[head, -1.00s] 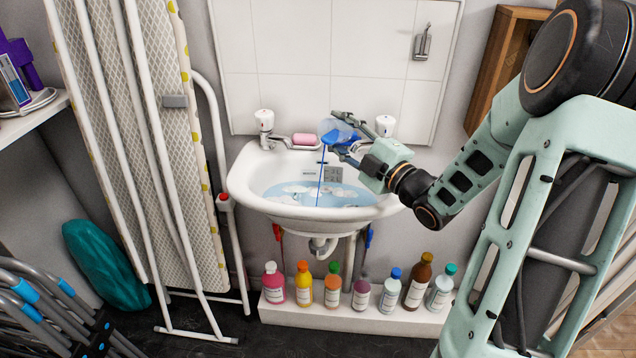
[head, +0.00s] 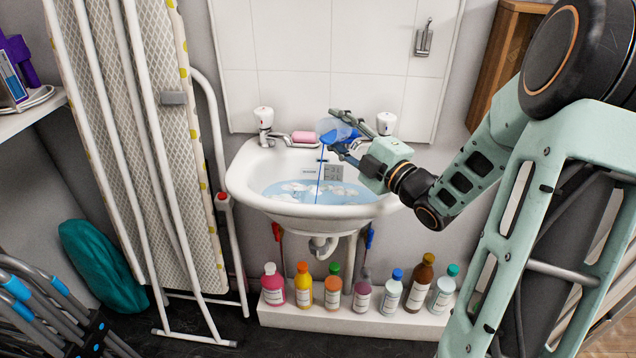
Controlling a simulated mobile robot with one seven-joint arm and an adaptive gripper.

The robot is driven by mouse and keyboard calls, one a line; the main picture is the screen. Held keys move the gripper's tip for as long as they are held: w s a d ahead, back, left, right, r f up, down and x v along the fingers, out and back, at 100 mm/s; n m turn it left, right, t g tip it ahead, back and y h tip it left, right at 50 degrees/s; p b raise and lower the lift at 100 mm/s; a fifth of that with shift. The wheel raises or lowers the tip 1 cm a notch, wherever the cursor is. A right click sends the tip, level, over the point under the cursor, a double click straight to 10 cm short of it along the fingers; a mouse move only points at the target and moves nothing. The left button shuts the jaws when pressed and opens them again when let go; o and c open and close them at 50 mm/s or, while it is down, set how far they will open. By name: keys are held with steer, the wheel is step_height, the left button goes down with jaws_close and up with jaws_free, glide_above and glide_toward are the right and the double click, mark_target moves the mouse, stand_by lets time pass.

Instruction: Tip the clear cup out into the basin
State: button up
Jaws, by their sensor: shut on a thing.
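My gripper (head: 343,133) is shut on the clear cup (head: 332,128) and holds it above the back right part of the white basin (head: 245,184). The cup is tilted, its lower side to the left. Blue liquid (head: 329,138) shows in it. A thin blue stream (head: 320,175) falls from its lip into the basin. The basin holds pale blue water with white foam (head: 297,190). How much liquid is left in the cup is hard to tell.
Two taps stand at the basin's back, left (head: 264,125) and right (head: 386,124), with a pink soap bar (head: 304,137) between them. Several bottles stand on a white ledge (head: 350,318) below. A folded ironing board (head: 150,130) leans at the left.

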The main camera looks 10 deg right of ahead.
steer(key=shift+s+a+f+n+b, duration=0.3)
steer(key=shift+n+b, duration=0.3)
steer(key=shift+b, duration=0.8)
steer(key=shift+a+f+n+y+b, duration=0.1)
steer(key=shift+f+n+y+b, duration=0.25)
steer(key=shift+b, duration=0.85)
steer(key=shift+a+f+n+y+b, duration=0.1)
steer(key=shift+n+b, duration=0.45)
steer(key=shift+b, duration=0.65)
steer(key=shift+s+a+r+n, duration=0.1)
steer(key=shift+s+r+n, duration=0.1)
steer(key=shift+n, duration=0.2)
